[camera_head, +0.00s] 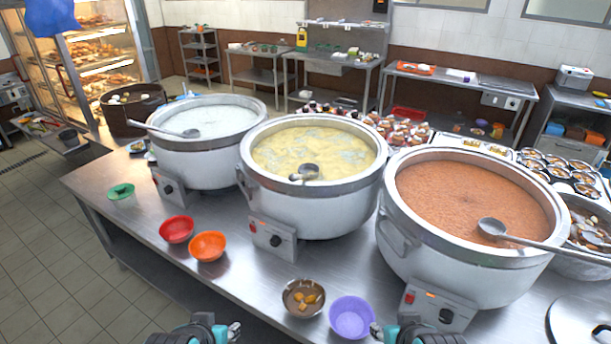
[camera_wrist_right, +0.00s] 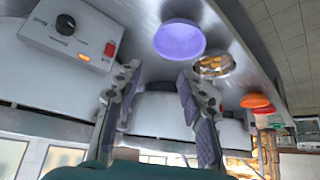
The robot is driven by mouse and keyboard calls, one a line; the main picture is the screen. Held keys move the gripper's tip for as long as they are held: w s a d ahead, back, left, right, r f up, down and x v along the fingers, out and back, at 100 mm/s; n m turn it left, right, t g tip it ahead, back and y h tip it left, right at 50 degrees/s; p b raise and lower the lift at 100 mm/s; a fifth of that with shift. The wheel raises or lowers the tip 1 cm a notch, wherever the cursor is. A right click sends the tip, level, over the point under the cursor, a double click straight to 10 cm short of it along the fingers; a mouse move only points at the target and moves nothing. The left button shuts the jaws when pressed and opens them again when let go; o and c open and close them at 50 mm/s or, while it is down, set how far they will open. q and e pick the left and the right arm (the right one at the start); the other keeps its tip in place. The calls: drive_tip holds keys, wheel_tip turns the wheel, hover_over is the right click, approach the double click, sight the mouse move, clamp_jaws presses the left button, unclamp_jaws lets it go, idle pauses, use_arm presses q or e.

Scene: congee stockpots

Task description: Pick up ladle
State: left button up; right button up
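A metal ladle (camera_head: 492,228) rests in the right pot (camera_head: 470,268) of orange-brown congee, its handle reaching right over the rim. A second ladle (camera_head: 308,172) sits in the middle pot (camera_head: 318,208) of yellowish congee. A third ladle (camera_head: 190,133) lies in the left pot (camera_head: 205,160) of white congee, its handle over the left rim. My right gripper (camera_wrist_right: 156,98) is open and empty in the right wrist view. In the head view its tip (camera_head: 378,332) shows at the bottom edge, below the purple bowl. My left gripper (camera_head: 234,332) barely shows at the bottom edge; its fingers are mostly cut off.
A purple bowl (camera_head: 351,318), a metal bowl with food (camera_head: 303,298), and orange (camera_head: 208,246), red (camera_head: 177,229) and green (camera_head: 121,191) bowls stand along the counter's front. A metal lid (camera_head: 582,322) lies at lower right. Several filled dishes sit behind the right pot.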

drive_tip(key=w+a+r+n+t+y+p, duration=0.1)
drive_tip(key=w+a+r+n+p, duration=0.3)
drive_tip(key=w+r, duration=0.3)
drive_tip(key=n+t+y+p, duration=0.4)
drive_tip(key=n+p, duration=0.9)
drive_tip(key=p, duration=0.1)
approach(302, 177)
drive_tip(key=w+f, duration=0.2)
drive_tip(key=w, duration=0.2)
drive_tip(key=shift+w+a+f, duration=0.25)
drive_tip(key=shift+a, duration=0.4)
drive_tip(key=x, duration=0.7)
drive_tip(key=shift+a, duration=0.1)
drive_tip(key=shift+c, duration=1.3)
clamp_jaws()
